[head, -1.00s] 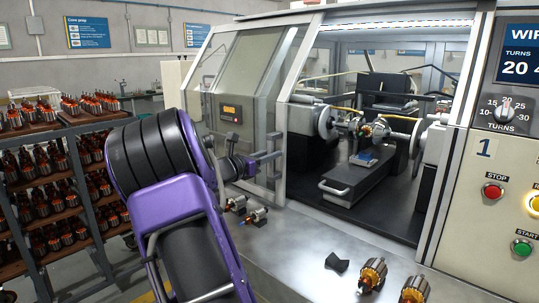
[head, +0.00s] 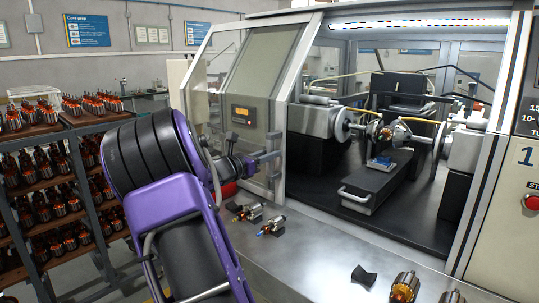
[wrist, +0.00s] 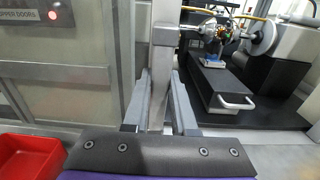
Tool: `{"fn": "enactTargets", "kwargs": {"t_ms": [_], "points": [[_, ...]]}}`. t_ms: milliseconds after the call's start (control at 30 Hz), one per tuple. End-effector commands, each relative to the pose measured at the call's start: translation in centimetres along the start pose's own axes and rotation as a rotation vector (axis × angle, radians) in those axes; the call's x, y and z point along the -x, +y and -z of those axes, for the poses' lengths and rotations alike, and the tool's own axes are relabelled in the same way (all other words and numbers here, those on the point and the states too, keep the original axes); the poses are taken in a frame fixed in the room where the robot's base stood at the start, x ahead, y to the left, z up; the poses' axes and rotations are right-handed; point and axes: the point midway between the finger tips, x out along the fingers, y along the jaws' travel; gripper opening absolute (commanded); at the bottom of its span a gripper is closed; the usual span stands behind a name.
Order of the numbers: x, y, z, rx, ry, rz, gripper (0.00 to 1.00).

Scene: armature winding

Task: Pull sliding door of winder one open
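The sliding door (head: 296,70) of winder one is a grey-framed panel at the left of the machine's front. To its right a wide opening shows the winder's inside. My gripper (head: 268,157) is at the upright bar of its handle (head: 273,140). In the wrist view my gripper (wrist: 161,85) has one finger on each side of the upright handle bar (wrist: 164,55), with little gap, and looks shut on it. The contact faces are hidden. The machine carries the number 1 at its right panel (head: 510,200).
A metal bench (head: 320,255) in front holds several armatures and a small black piece (head: 364,276). A rack (head: 92,205) of armatures stands at the left. A red bin (wrist: 28,158) is below the door at left. Inside the machine is a carriage with a handle (head: 356,197).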

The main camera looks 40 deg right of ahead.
Motion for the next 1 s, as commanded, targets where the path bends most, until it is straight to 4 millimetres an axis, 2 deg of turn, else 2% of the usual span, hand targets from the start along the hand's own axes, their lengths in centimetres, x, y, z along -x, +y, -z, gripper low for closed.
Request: {"fn": "enactTargets", "kwargs": {"t_ms": [33,167,200,567,767,1000], "points": [[0.0,0.0,0.0,0.0,0.0,0.0,0.28],[0.0,0.0,0.0,0.0,0.0,0.0,0.52],[0.0,0.0,0.0,0.0,0.0,0.0,0.55],[0.6,0.1,0.0,-0.001,0.001,-0.001,0.55],[4.0,0.1,0.0,-0.001,0.002,-0.005,0.55],[10.0,0.1,0.0,0.0,0.002,-0.006,0.55]]}}
